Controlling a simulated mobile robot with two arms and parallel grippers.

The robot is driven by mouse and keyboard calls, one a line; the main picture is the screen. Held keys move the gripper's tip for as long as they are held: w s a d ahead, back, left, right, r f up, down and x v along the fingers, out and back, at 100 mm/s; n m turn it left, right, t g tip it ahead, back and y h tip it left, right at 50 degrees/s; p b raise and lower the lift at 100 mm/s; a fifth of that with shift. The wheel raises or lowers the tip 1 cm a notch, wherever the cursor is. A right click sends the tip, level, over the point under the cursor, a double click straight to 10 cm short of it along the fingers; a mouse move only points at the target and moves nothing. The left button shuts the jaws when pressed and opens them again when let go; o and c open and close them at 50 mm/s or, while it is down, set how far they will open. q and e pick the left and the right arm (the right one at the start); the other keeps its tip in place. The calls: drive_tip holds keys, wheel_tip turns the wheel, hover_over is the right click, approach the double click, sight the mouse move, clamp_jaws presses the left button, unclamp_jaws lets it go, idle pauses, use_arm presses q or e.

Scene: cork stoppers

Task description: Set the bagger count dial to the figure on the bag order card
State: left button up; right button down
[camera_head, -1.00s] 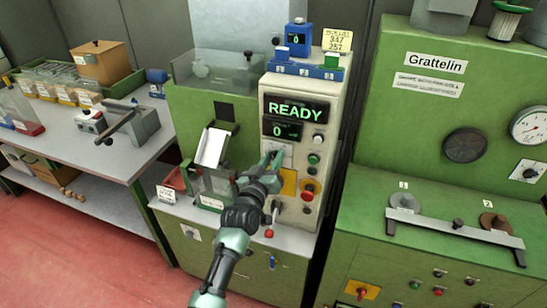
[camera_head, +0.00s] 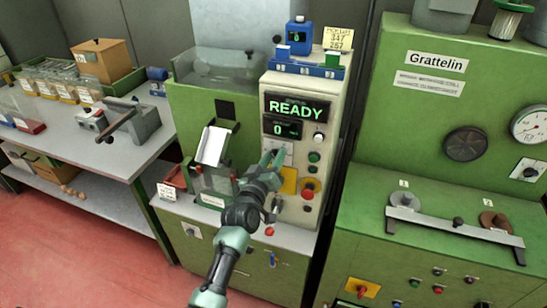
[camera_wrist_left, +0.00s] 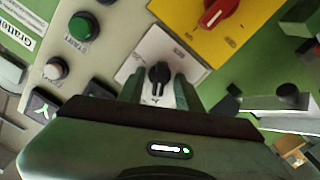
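The count dial (camera_wrist_left: 159,75) is a black knob on a white plate in the left wrist view. My left gripper (camera_head: 272,160) is at the bagger panel in the head view and hides most of the dial there. In the left wrist view its fingers (camera_wrist_left: 159,88) are apart, one on each side of the knob, with a small gap showing on both sides. The bagger display (camera_head: 296,117) reads READY and 0. A yellow card (camera_head: 338,38) on top of the bagger carries small figures that look like 347 and 257. My right gripper is out of view.
A red switch on a yellow plate (camera_wrist_left: 222,25) and a green button (camera_wrist_left: 84,27) sit near the dial. A green Grattelin machine (camera_head: 385,130) stands right; a bench (camera_head: 95,125) stands left.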

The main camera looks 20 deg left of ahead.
use_arm(q)
drive_tip(key=shift+s, duration=0.1)
drive_tip(key=s+b, duration=0.1)
drive_tip(key=s, duration=0.6)
drive_tip(key=shift+s, duration=0.3)
drive_tip(key=shift+a, duration=0.1)
